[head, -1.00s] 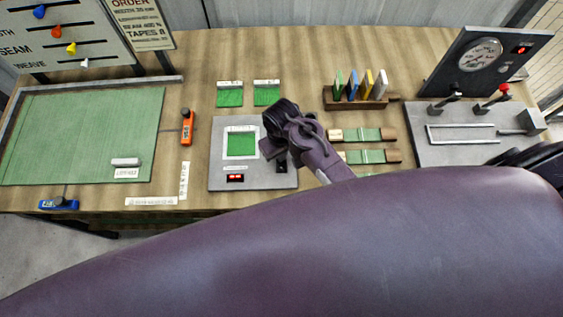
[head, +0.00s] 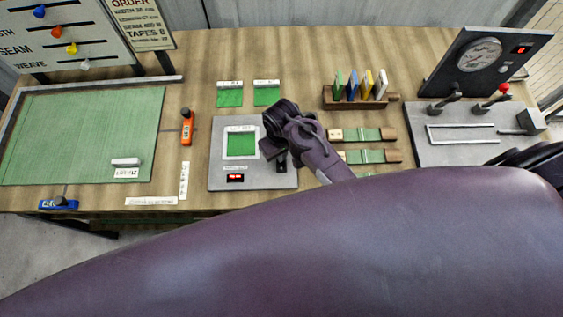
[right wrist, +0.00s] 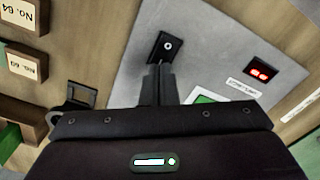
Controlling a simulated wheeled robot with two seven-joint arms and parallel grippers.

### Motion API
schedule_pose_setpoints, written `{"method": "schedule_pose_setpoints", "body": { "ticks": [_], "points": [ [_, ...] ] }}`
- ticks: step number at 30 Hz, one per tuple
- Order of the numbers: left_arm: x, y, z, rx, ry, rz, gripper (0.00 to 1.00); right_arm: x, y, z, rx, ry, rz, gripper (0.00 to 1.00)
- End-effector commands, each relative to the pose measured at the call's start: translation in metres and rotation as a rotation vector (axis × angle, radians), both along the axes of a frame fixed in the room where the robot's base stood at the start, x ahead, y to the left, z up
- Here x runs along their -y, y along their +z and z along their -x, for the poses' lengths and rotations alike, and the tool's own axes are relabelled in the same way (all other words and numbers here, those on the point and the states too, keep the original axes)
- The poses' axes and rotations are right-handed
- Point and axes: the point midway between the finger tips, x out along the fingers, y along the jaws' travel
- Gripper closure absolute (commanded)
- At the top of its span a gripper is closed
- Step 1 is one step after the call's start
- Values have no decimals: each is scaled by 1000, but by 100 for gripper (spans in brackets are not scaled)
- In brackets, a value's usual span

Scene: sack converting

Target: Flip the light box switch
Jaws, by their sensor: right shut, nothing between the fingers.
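The light box (head: 260,181) is a grey plate on the table with a lit green window (head: 241,145) and a small red display (head: 235,178). Its switch (right wrist: 166,46) is a small black rocker with a white ring mark, seen in the right wrist view; in the head view it is a dark spot (head: 282,167) at the box's right side. My right gripper (head: 272,151) is shut and empty above the box's right part. In the right wrist view its fingertips (right wrist: 157,70) are right at the switch's near end; I cannot tell whether they touch. My left gripper is not in view.
Green-banded wooden blocks (head: 363,134) lie close right of the box, with a rack of coloured cards (head: 357,103) behind them. A gauge panel (head: 480,60) with levers stands at far right. An orange tool (head: 187,130) and a green mat (head: 80,130) are left.

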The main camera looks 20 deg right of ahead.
Motion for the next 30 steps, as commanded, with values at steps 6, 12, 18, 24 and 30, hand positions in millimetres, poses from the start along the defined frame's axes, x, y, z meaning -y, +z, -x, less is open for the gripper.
{"method": "schedule_pose_setpoints", "body": {
  "ticks": [6,12,18,24,30],
  "points": [
    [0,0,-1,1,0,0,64,0,0,0,0,0,0,100],
    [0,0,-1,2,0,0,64,0,0,0,0,0,0,100],
    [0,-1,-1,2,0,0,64,0,-2,0,0,0,0,100],
    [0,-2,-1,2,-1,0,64,0,-5,0,0,0,0,100],
    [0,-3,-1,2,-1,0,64,0,-8,0,0,0,0,100]
  ]
}}
